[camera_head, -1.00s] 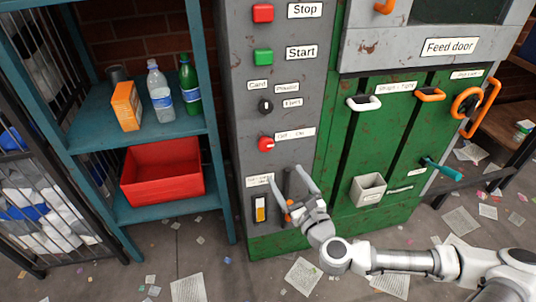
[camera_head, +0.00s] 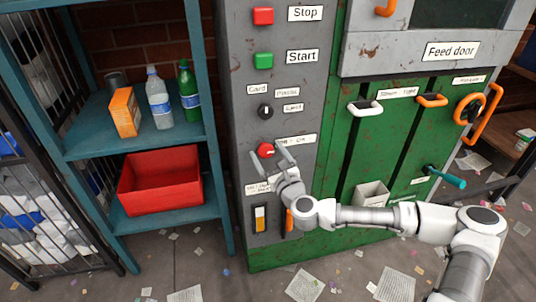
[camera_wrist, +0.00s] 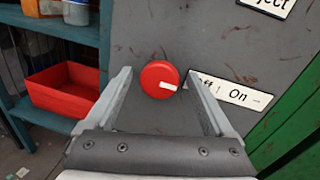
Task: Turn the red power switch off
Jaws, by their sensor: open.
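The red power switch (camera_head: 265,150) is a round knob on the grey panel, below the black card knob. In the wrist view the red knob (camera_wrist: 160,79) shows a white pointer mark directed to the lower right, toward the label reading On; the label's left part is partly hidden by a finger. My gripper (camera_head: 268,150) is open, with its fingers on either side of the knob in the picture. In the wrist view my gripper (camera_wrist: 159,88) frames the knob between its spread fingers. I cannot tell whether the fingers touch it.
Above are a black card knob (camera_head: 265,111), a green Start button (camera_head: 263,61) and a red Stop button (camera_head: 263,16). A yellow-and-white rocker (camera_head: 260,218) and an orange handle (camera_head: 289,220) lie below. A teal shelf (camera_head: 170,212) with a red bin (camera_head: 160,196) stands at left.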

